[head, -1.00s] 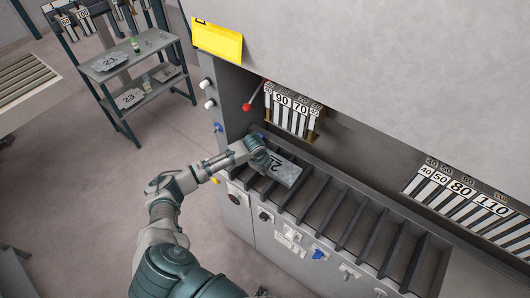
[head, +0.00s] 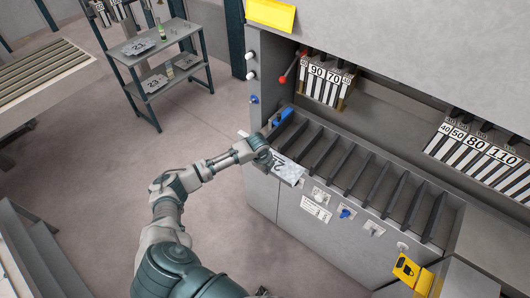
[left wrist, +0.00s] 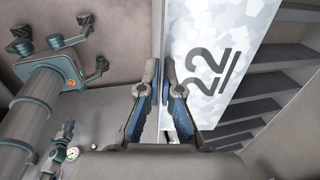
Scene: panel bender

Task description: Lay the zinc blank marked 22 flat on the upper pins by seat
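The zinc blank marked 22 (head: 287,171) is a pale spangled plate. My left gripper (head: 267,157) is shut on its near left edge and holds it at the front edge of the bender's slotted bed (head: 330,160). In the left wrist view, my gripper's fingers (left wrist: 161,72) close on the blank's edge, and the blank (left wrist: 235,35) extends to the right with its 22 showing. I cannot tell whether the blank touches the bed. I cannot make out the upper pins or the seat. My right gripper is not in view.
A shelf rack (head: 165,65) at upper left holds plates marked 21 and 23. Numbered tool segments (head: 325,80) hang at the bed's back. A red-knobbed lever (head: 290,71) is beside them. A yellow box (head: 411,272) is at lower right.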

